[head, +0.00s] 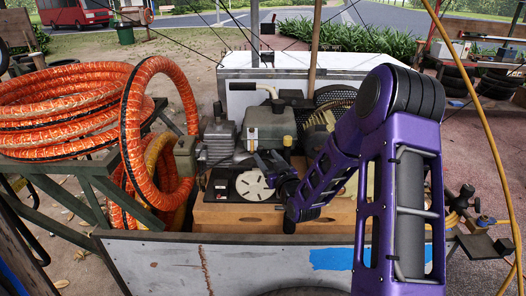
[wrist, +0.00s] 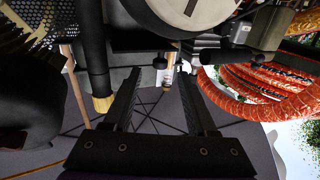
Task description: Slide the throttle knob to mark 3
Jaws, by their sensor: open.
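My gripper (head: 268,168) reaches in from the right over the compressor cart, at the front of the engine and beside a pale round disc (head: 254,185). In the wrist view my gripper (wrist: 160,84) is open, with two dark parallel fingers apart. Between and beyond the fingertips is a small dark, capped piece (wrist: 160,62) with a pale, reddish-marked part (wrist: 168,78) next to it. It may be the throttle knob and its scale, but I cannot tell for sure. I see no contact with it. No mark number is readable.
The engine's grey-green tank (head: 270,124) stands behind my gripper. Coiled orange hoses (head: 65,105) hang on a green frame at the left. The cart's grey front panel (head: 250,262) stands in front. In the wrist view a black tube with a brass-coloured end (wrist: 103,104) is close to the left finger.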

